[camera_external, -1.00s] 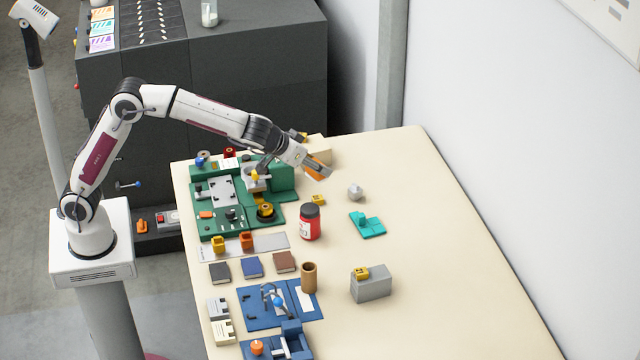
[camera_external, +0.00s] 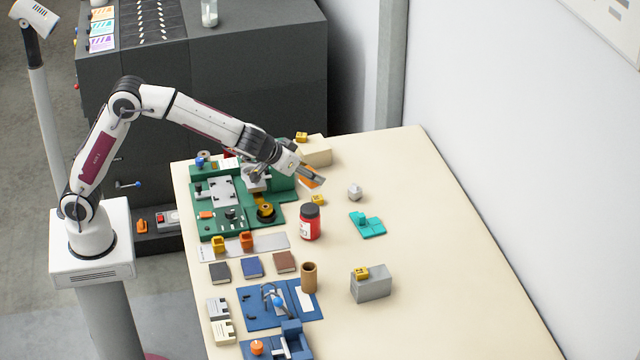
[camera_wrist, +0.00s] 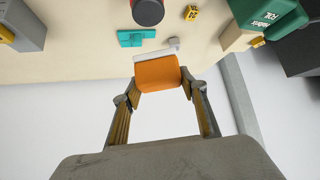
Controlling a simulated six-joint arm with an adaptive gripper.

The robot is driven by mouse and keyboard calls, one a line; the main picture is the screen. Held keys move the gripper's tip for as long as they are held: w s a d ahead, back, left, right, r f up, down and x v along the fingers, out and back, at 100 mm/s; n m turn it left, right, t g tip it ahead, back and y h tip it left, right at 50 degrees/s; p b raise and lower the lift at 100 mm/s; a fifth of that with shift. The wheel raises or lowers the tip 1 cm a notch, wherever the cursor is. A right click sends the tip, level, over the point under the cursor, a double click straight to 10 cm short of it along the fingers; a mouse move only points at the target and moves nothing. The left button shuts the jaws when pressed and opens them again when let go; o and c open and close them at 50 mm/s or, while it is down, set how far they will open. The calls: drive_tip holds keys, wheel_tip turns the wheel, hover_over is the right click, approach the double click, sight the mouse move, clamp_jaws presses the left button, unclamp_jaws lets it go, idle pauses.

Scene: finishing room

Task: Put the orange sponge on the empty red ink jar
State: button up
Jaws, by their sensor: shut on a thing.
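The orange sponge (camera_wrist: 157,73) is between the two fingers of my gripper (camera_wrist: 160,90) in the wrist view. The fingers are shut on its sides. In the external view the sponge (camera_external: 308,183) shows partly, below my gripper (camera_external: 316,179), and the rest is hidden. It is held above the back part of the table. The red jar (camera_external: 310,228), with a black top and a pale label, stands upright on the table, nearer the camera than my gripper. In the wrist view the jar's dark top (camera_wrist: 148,10) is at the upper edge, apart from the sponge.
A yellow block (camera_external: 319,200) and a grey faceted piece (camera_external: 355,192) lie near the jar. A teal piece (camera_external: 368,226) is to its right. A brown cup (camera_external: 309,278) and a grey block (camera_external: 371,286) stand nearer the camera. The table's right side is clear.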

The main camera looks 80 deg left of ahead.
sight(305, 182)
drive_tip(key=shift+f, duration=2.15)
drive_tip(key=shift+f, duration=1.85)
drive_tip(key=shift+f, duration=0.15)
drive_tip(key=o, duration=1)
drive_tip(key=shift+s+r, duration=0.1)
drive_tip(key=shift+r, duration=0.2)
drive_tip(key=v, duration=1.1)
drive_tip(key=shift+s+d+r, duration=0.2)
drive_tip(key=shift+s+r, duration=0.05)
